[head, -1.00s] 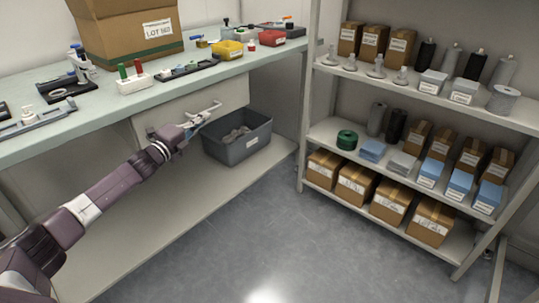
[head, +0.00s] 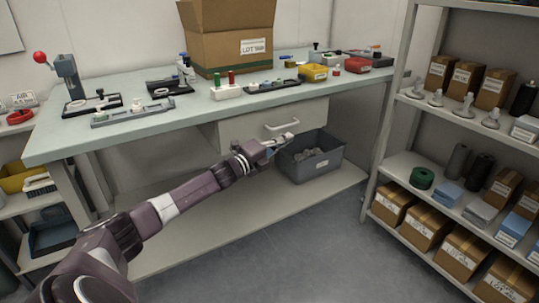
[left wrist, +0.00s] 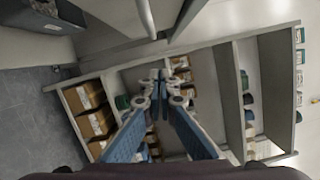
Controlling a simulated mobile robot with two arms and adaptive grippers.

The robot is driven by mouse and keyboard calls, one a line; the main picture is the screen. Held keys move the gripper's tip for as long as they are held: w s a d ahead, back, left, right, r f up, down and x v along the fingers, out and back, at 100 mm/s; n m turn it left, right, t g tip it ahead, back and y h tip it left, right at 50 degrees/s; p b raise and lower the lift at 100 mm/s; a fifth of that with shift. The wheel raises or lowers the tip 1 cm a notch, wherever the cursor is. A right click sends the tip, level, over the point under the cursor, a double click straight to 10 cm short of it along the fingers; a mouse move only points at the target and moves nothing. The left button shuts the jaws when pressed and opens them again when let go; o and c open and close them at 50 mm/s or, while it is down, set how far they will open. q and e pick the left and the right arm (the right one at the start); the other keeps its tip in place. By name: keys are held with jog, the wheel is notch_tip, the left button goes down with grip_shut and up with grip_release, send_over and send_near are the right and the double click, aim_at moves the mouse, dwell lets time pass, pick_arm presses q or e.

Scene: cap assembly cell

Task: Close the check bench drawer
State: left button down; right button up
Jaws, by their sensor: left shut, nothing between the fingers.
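The check bench drawer (head: 245,129) is the pale front under the worktop, with a bar handle (head: 282,126). Its front looks close to the bench's front edge; I cannot tell whether a small gap remains. My left gripper (head: 287,138) is shut and empty, just below and in front of the handle. I cannot tell whether it touches the drawer. In the left wrist view my left gripper (left wrist: 157,78) has its fingertips together, with a pale bar above them. My right gripper is not in view.
A grey bin (head: 310,165) stands on the lower shelf below the drawer, close to my left gripper. The worktop (head: 150,125) holds a carton (head: 228,45) and small fixtures. A shelf rack (head: 385,130) stands to the right; the floor between is clear.

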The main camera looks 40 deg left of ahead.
pick_arm(q)
jog(key=s+a+f+p, duration=0.1)
jog(key=s, duration=0.7)
jog(key=shift+s+a, duration=0.2)
jog(key=shift+s, duration=0.1)
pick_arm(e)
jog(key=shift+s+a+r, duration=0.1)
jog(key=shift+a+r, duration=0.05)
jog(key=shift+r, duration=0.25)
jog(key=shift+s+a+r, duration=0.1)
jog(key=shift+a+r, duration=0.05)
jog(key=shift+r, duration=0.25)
pick_arm(q)
jog(key=shift+f, duration=0.1)
